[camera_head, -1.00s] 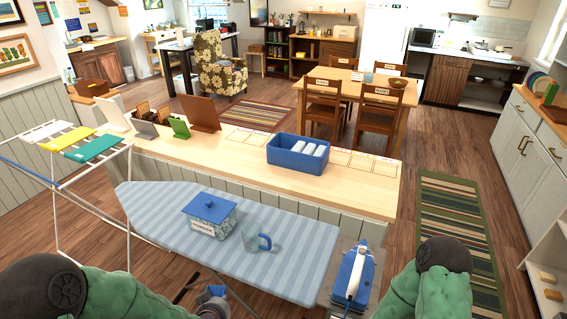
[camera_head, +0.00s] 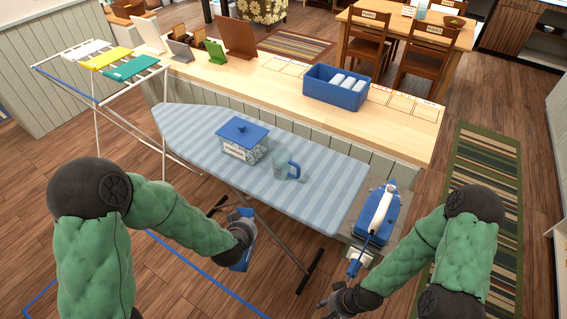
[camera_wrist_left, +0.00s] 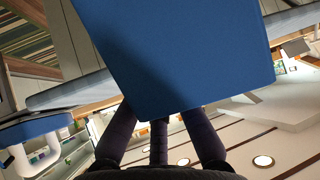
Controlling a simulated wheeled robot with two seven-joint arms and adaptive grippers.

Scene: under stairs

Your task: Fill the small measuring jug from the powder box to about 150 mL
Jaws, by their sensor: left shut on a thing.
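The powder box (camera_head: 243,152), patterned with a label and a blue lid (camera_head: 242,131), stands closed on the striped ironing board. The small measuring jug (camera_head: 281,167), clear with a blue handle, stands upright just right of it; any contents are too small to tell. My left gripper (camera_head: 243,242) is below and in front of the board, shut on a blue object (camera_head: 240,260). In the left wrist view the blue object (camera_wrist_left: 180,55) shows a broad flat face beyond the fingers; its full shape is hidden. My right gripper (camera_head: 328,304) is low at the front; its fingers are unclear.
The ironing board (camera_head: 310,205) has free room around the box and jug. A blue iron (camera_head: 378,215) rests at its right end. Behind stands a wooden counter (camera_head: 270,88) with a blue bin (camera_head: 337,92). A drying rack (camera_head: 100,105) stands left.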

